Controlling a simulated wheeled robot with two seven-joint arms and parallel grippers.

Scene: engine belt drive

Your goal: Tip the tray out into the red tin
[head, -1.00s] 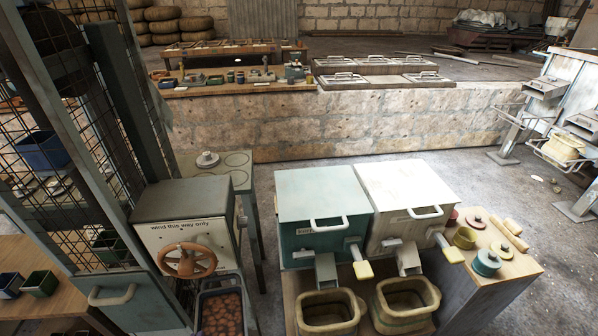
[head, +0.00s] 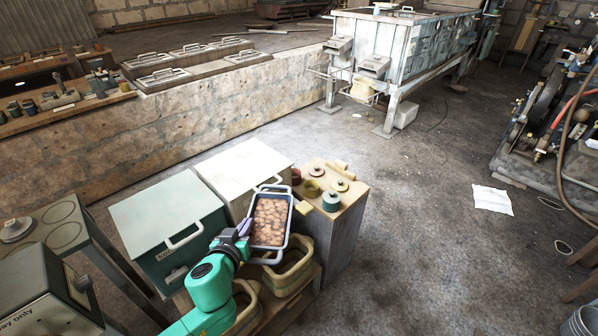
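The tray (head: 286,240) is dark with a pale rim and holds many brown lumps (head: 270,220). My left gripper (head: 244,228) is shut on the tray's left side and holds it above a yellowish tub, in front of the white bin. The lumps lie inside the tray; I see no clear tilt. A small dark red round thing (head: 296,177) stands on the bench behind the tray; I cannot tell if it is the red tin. My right gripper is not in view.
Two yellowish tubs (head: 297,268) stand below, partly hidden by my arm and the tray. A green-lidded bin (head: 165,207) and a white-lidded bin (head: 243,165) stand behind. A teal pot (head: 331,202) and lids stand on the bench (head: 350,197).

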